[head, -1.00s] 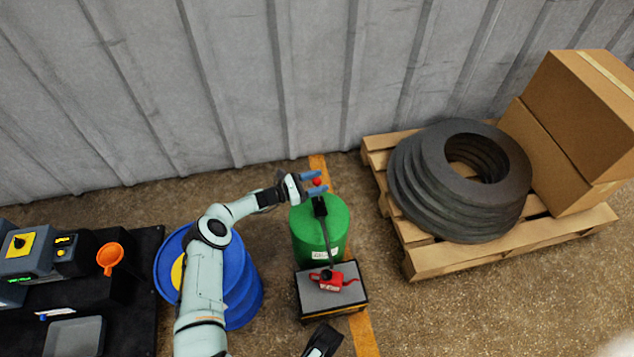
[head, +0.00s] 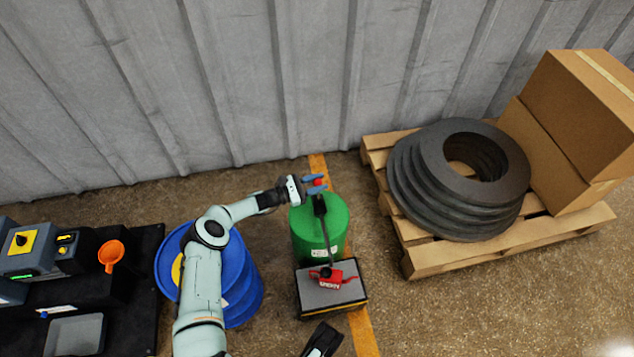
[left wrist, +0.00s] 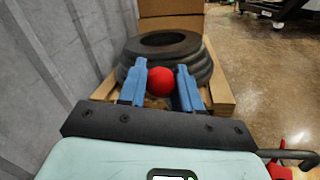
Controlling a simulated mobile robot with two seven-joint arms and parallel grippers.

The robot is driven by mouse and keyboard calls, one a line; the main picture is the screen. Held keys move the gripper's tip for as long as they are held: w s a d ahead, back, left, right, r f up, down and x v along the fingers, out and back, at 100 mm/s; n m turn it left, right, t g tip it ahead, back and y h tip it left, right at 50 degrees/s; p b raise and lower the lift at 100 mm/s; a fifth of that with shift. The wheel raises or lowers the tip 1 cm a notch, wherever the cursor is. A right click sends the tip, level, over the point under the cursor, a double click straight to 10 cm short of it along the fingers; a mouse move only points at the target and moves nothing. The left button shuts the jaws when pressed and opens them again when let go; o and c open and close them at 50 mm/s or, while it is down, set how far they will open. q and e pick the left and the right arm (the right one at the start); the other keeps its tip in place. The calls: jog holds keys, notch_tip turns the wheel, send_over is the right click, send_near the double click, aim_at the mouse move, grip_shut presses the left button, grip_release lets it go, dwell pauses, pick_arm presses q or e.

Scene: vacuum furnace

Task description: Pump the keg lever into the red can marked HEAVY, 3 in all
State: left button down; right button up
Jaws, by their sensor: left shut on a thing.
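A green keg (head: 320,228) stands on the floor by the wall. A black lever (head: 326,232) runs over it and ends in a red knob (head: 319,182). My left gripper (head: 316,184) is shut on this knob. In the left wrist view the knob (left wrist: 160,82) sits between the blue fingers.
A blue drum (head: 243,293) stands left of the keg, under my left arm. Further left is a black bench (head: 130,315) with an orange funnel (head: 111,254). A pallet (head: 440,264) with dark rings (head: 460,185) and cardboard boxes (head: 580,125) stands at the right.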

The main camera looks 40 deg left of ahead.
pick_arm(q)
jog(key=shift+s+d+r+m, duration=0.15)
jog(key=shift+s+d+m, duration=0.35)
jog(key=shift+m, duration=0.5)
jog(key=shift+s+d+m+p, duration=0.2)
jog(key=shift+d+m+p, duration=0.15)
jog(key=shift+m, duration=0.15)
jog(key=m, duration=0.1)
jog(key=s+d+m, duration=0.1)
jog(key=shift+s+d+m+h+p, duration=0.15)
jog(key=shift+d+m+h+p, duration=0.1)
jog(key=shift+m+h+p, duration=0.15)
jog(key=m, duration=0.1)
jog(key=s+d+m, duration=0.1)
jog(key=m, duration=0.1)
jog(key=shift+d+f+h, duration=0.2)
jog(key=shift+f+h, duration=0.15)
jog(key=shift+h, duration=0.05)
jog(key=shift+s+d+f+p, duration=0.3)
jog(key=shift+d, duration=0.05)
pick_arm(e)
jog(key=shift+t, duration=0.6)
jog(key=shift+w+r, duration=0.7)
jog(key=shift+r, duration=0.25)
jog(key=shift+w+r, duration=0.65)
jog(key=shift+r, duration=0.3)
pick_arm(q)
jog(key=shift+f, duration=0.1)
jog(key=c, duration=0.8)
grip_release()
